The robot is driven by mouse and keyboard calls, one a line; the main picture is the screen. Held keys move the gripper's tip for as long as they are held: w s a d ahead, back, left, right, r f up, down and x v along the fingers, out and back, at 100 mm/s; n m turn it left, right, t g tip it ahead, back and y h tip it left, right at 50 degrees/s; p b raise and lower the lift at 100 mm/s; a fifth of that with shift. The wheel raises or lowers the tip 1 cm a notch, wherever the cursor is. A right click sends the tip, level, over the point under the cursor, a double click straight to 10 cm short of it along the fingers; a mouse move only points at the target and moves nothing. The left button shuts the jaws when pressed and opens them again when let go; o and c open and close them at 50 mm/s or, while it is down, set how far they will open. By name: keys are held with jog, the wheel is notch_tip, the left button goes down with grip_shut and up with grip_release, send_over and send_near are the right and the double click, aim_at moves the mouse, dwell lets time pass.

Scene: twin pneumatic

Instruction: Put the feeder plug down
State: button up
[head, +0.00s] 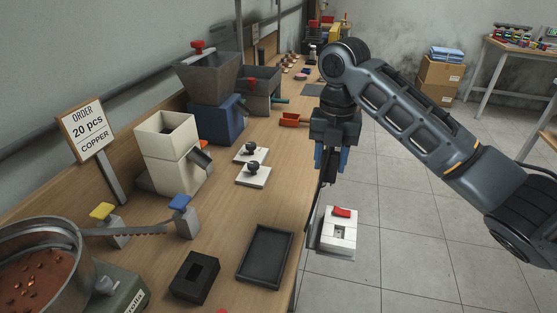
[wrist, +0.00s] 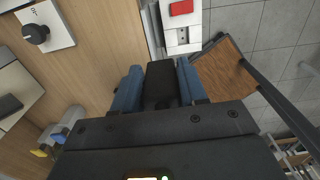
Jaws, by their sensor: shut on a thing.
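My gripper (head: 330,166) has blue fingers and hangs beside the table's right edge, above the white switch box. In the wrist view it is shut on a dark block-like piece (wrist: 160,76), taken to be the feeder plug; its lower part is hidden. The wooden table (head: 225,220) lies to the left of the gripper. Two white plates (head: 243,180) with black knobs (head: 252,167) lie on it, apart from the gripper.
A black tray (head: 246,278) and a black box with a square hole (head: 183,287) lie near the front. The white box with a red switch (head: 338,240) sits at the table edge. A cream hopper (head: 160,165) and grey hoppers stand behind. Bare wood lies between plates and tray.

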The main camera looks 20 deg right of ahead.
jog(key=w+a+f+b, duration=0.1)
jog(key=w+a+f, duration=0.1)
jog(key=w+a, duration=0.1)
jog(key=w+a+f+b, duration=0.2)
jog(key=w+a+f, duration=0.1)
jog(key=shift+a+f, duration=0.25)
jog(key=shift+f, duration=1.9)
jog(key=shift+f, duration=0.15)
jog(key=o, duration=1.2)
jog(key=shift+c, duration=0.2)
notch_tip(320, 180, up, 12)
jog(key=p, duration=0.2)
